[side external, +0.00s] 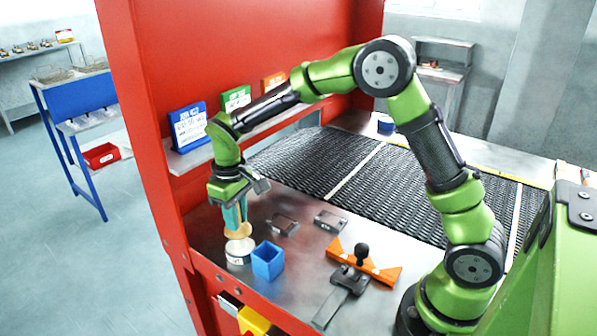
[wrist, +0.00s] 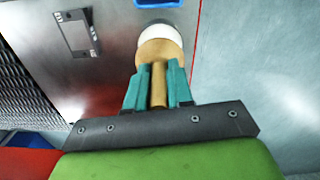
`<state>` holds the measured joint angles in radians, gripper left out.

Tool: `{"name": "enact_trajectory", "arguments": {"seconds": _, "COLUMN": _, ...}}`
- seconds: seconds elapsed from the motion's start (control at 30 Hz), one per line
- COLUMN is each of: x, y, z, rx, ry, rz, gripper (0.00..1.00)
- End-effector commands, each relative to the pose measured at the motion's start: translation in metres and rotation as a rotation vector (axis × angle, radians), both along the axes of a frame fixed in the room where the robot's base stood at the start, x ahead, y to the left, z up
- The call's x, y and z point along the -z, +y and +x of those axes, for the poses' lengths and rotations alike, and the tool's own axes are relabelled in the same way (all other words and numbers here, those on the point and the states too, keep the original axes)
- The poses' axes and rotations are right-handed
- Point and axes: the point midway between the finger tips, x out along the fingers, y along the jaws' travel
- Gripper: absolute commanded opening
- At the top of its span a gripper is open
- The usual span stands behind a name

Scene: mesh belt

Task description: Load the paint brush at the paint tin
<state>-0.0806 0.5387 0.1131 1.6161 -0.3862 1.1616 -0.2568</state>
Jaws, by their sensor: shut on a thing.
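My gripper (side external: 233,215), with teal fingers, points down near the left front edge of the metal table. In the wrist view the fingers (wrist: 158,92) are shut on the tan handle of the paint brush (wrist: 158,52). The brush's wider tan part also shows below the fingers in the side view (side external: 239,231). The paint tin (side external: 238,257), small and pale with a white top, stands directly below. Its white top shows past the brush in the wrist view (wrist: 164,33). The brush's lower end is at the tin's top; whether it touches the paint I cannot tell.
An open blue box (side external: 267,262) stands close beside the tin on the right. Two small grey metal blocks (side external: 284,224) (side external: 330,220) lie behind. An orange bar with a black knob (side external: 362,262) lies further right. The black mesh belt (side external: 315,165) runs behind; a red panel stands left.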

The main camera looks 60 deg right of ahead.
Motion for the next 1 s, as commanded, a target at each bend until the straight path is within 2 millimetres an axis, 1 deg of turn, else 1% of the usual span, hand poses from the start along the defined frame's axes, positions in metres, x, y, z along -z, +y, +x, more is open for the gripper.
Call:
{"name": "enact_trajectory", "arguments": {"seconds": 0.57, "x": 0.002, "y": 0.000, "z": 0.000, "rx": -0.002, "ry": 0.002, "rz": -0.001, "gripper": 0.00}}
{"name": "enact_trajectory", "arguments": {"seconds": 0.67, "x": -0.002, "y": 0.000, "z": 0.000, "rx": -0.002, "ry": 0.001, "rz": 0.000, "gripper": 0.00}}
{"name": "enact_trajectory", "arguments": {"seconds": 1.0, "x": -0.031, "y": 0.000, "z": 0.001, "rx": -0.001, "ry": -0.002, "rz": -0.001, "gripper": 0.00}}
